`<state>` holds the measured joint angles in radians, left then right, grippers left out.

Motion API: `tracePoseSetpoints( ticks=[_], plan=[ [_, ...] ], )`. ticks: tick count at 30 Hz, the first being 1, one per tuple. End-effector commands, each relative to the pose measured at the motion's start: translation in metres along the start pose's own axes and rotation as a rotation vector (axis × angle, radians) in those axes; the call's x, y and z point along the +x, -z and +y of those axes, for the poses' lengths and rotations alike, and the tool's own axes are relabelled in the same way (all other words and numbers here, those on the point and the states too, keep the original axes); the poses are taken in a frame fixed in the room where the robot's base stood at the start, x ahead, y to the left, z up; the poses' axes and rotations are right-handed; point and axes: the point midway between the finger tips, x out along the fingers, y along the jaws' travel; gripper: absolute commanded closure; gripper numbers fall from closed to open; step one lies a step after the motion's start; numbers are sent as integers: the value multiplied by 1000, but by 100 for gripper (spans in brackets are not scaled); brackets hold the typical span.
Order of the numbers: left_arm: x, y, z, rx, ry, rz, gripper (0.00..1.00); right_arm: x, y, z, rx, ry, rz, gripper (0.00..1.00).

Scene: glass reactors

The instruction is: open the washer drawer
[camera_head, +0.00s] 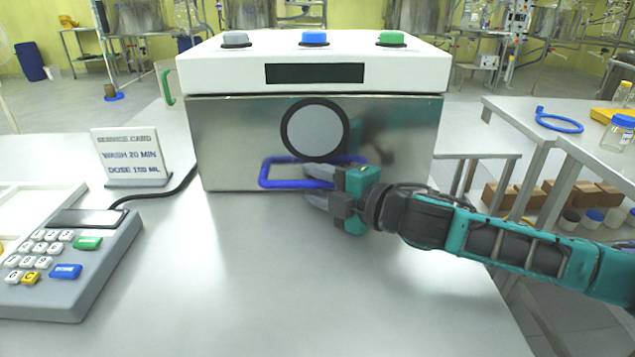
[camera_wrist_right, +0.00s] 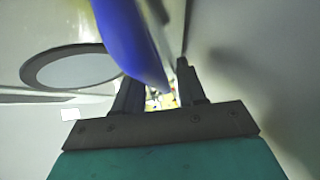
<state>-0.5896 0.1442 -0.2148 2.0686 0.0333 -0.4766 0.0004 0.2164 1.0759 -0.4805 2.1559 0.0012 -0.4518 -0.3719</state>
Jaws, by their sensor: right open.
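The washer (camera_head: 315,115) is a white-topped box with a metal front and a round grey window (camera_head: 316,130). A blue loop handle (camera_head: 265,178) sits low on its front, and the drawer front looks closed. My right gripper (camera_head: 312,186) is at the right part of the handle, with its fingers open. In the right wrist view the handle (camera_wrist_right: 132,40) passes close in front of the open fingers (camera_wrist_right: 160,85); I cannot tell whether they touch it. The round window (camera_wrist_right: 75,68) also shows there. My left gripper is not in view.
A service card (camera_head: 131,157) and a keypad (camera_head: 70,260) stand on the table at the left, with a black cable running towards the washer. The table in front of the washer (camera_head: 260,290) is clear. A side bench (camera_head: 545,125) stands at the right.

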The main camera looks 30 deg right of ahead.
Motion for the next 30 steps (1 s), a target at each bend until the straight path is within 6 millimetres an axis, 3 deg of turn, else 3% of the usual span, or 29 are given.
tracePoseSetpoints(
  ticks=[10,22,30],
  plan=[
    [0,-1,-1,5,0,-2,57,2,0,0,-1,1,0,61],
    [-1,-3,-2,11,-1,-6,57,2,0,0,0,1,0,99],
    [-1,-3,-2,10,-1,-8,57,2,0,0,0,1,0,100]
  ],
)
